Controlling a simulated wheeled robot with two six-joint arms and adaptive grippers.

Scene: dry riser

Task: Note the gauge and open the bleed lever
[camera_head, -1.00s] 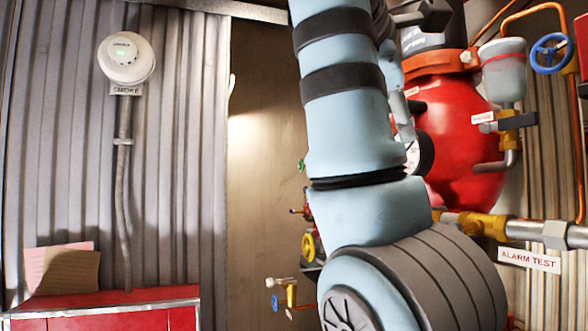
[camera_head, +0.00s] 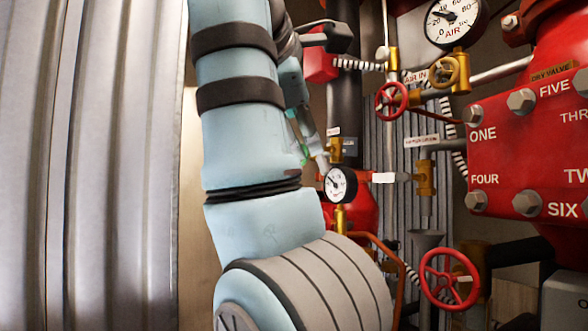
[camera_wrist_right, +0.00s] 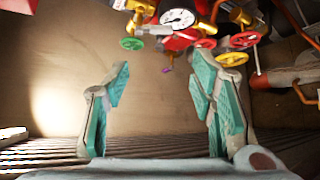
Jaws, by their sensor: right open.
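The large white dial gauge marked AIR (camera_head: 452,18) is at the top right in the head view, its upper edge cut off. A smaller white gauge (camera_head: 340,184) sits lower, just right of my right arm. A white-ended lever (camera_head: 384,178) on a brass valve is right of the small gauge; I cannot tell if it is the bleed lever. My right gripper (camera_head: 306,128) is mostly hidden behind its arm. In the wrist view its teal fingers (camera_wrist_right: 160,78) stand apart and empty, with a white gauge (camera_wrist_right: 177,17) beyond them. My left gripper is not in view.
A red bolted valve body (camera_head: 530,150) fills the right side. Red handwheels (camera_head: 391,101) and (camera_head: 449,279) and pipes crowd the middle. A corrugated wall (camera_head: 90,160) is at the left. Green (camera_wrist_right: 131,43) and yellow (camera_wrist_right: 232,58) handwheels show in the wrist view.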

